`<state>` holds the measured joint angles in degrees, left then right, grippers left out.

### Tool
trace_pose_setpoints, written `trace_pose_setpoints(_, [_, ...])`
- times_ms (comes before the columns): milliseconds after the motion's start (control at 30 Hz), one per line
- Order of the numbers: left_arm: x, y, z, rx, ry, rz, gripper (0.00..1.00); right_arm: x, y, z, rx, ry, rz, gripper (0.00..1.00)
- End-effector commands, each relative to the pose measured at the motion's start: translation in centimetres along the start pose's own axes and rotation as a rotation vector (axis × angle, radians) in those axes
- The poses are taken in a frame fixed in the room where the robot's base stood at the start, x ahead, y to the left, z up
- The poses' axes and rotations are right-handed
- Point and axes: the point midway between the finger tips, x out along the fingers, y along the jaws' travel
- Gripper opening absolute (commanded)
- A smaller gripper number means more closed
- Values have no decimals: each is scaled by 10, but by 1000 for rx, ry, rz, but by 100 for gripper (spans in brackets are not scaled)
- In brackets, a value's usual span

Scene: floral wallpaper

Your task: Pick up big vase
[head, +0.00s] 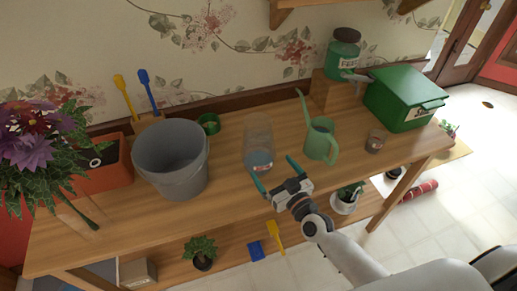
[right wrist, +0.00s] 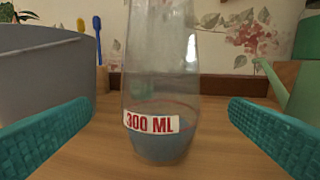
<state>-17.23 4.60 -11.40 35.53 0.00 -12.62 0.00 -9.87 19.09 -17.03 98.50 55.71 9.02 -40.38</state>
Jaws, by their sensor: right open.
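The big vase is a clear glass vessel (head: 258,146) standing upright on the wooden table, with some bluish content at the bottom. In the right wrist view the vase (right wrist: 160,75) shows a "300 ML" label and stands centred beyond the fingertips. My right gripper (head: 274,172) is open, with its teal fingers pointing at the vase from the front. The fingers (right wrist: 160,130) show left and right of the vase in the right wrist view, with gaps on both sides. Nothing is held. My left gripper is not in view.
A grey bucket (head: 171,165) stands left of the vase and a green watering can (head: 320,142) right of it. A small green pot (head: 209,124) is behind. A glass jar (head: 376,142) and green box (head: 404,98) stand further right. The table's front strip is mostly clear.

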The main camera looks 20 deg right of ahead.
Motion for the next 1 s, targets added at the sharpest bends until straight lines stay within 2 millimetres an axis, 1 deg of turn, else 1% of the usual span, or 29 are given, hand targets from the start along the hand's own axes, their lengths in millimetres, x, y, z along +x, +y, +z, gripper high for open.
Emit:
trace_pose_setpoints(33, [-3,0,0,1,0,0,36,11,0,2,1,-2,1,100])
trace_pose_setpoints(133, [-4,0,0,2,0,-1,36,27,0,1,0,-1,1,100])
trace_pose_setpoints(200, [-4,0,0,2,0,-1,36,35,1,1,1,0,2,100])
trace_pose_setpoints(367, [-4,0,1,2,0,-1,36,44,0,0,0,0,2,100])
trace_pose_setpoints(467, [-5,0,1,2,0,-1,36,56,0,-2,0,0,3,100])
trace_pose_setpoints(600, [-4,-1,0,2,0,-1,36,77,-1,-5,-1,0,3,100])
trace_pose_setpoints(700, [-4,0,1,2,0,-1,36,88,-1,-6,0,1,2,100])
trace_pose_setpoints(800, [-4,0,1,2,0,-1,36,92,-1,-6,0,2,3,100])
trace_pose_setpoints(1000, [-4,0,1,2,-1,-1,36,92,-1,-6,1,2,3,100])
